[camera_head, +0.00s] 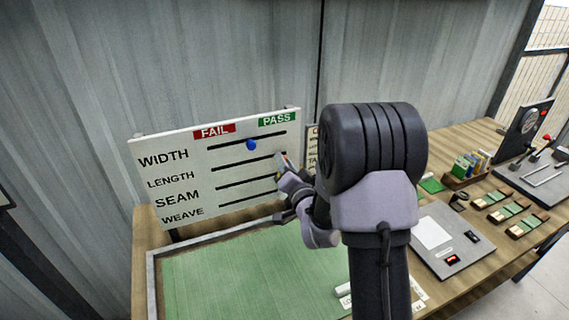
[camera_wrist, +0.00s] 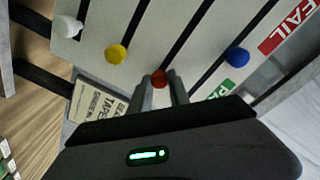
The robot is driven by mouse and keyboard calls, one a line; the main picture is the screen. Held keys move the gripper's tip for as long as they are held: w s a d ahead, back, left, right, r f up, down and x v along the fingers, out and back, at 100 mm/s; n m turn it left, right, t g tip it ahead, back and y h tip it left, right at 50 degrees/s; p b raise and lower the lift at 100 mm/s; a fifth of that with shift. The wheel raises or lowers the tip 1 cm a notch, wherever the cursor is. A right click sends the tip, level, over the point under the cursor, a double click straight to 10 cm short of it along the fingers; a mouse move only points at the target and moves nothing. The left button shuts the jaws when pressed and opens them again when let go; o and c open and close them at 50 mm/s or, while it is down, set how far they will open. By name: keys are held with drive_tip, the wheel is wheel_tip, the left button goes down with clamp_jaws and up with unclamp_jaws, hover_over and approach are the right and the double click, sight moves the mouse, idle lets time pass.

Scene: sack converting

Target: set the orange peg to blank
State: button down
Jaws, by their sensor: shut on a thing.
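The white board (camera_head: 180,160) has rows WIDTH, LENGTH, SEAM and WEAVE, under a red FAIL label (camera_head: 214,131) and a green PASS label (camera_head: 277,119). My gripper (camera_wrist: 162,88) is shut on the orange peg (camera_wrist: 159,78), which looks red-orange between the fingertips. The peg is at the PASS end of its slot, apparently the LENGTH row. In the head view my gripper (camera_head: 281,165) is at the board's right side and hides the peg.
The blue peg (camera_head: 251,145) is near mid-slot in the WIDTH row. The yellow peg (camera_wrist: 117,54) and white peg (camera_wrist: 67,26) are in neighbouring slots. A printed card (camera_wrist: 97,105) stands close beside the board. A green mat (camera_head: 230,275) lies below it.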

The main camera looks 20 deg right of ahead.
sight(254, 161)
drive_tip(key=a+b, duration=0.6)
drive_tip(key=a, duration=0.1)
drive_tip(key=shift+a+f+b, duration=0.15)
drive_tip(key=shift+a+b, duration=0.2)
drive_tip(key=shift+a, duration=0.45)
drive_tip(key=shift+r, duration=0.2)
drive_tip(key=c, duration=1.2)
unclamp_jaws()
